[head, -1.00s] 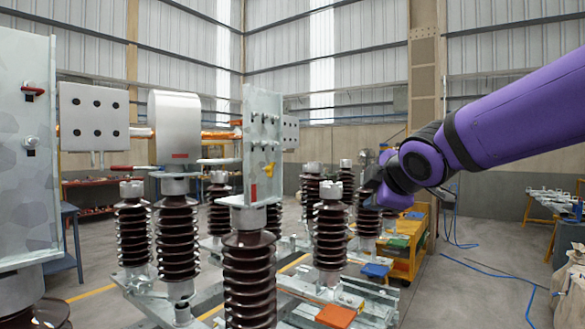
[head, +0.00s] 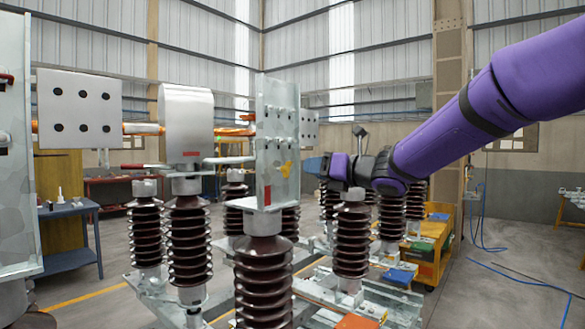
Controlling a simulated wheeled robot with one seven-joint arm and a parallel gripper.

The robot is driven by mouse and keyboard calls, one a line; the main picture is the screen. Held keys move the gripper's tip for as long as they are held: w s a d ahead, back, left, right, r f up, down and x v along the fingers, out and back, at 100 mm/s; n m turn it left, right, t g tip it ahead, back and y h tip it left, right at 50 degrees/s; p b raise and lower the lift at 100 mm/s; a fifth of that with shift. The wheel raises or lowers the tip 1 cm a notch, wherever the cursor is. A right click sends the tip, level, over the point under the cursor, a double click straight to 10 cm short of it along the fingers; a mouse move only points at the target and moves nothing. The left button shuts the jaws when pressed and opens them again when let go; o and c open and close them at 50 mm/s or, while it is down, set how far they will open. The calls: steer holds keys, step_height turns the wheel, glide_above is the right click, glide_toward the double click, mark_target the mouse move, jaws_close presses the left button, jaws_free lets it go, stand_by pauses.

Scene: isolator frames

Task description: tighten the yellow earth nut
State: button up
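The yellow earth nut (head: 286,169) sits low on the face of an upright grey metal plate (head: 263,130), on the plate's right-hand side in the head view. The plate stands on top of a brown ribbed insulator (head: 264,284). My gripper (head: 314,165) is at the end of my purple arm, just right of the nut and at about its height in the picture. A small gap shows between them, but their distance in depth is unclear. The fingers are small and seen edge-on, so I cannot tell whether they are open or shut.
Several brown insulators stand around the plate, including one (head: 351,240) below my gripper. More bolts (head: 281,145) project from the plate above the nut. A yellow cart (head: 431,265) stands behind at right. Open floor lies at the right, with a blue hose (head: 515,278).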

mark_target(291, 167)
steer(key=x, duration=0.9)
jaws_close()
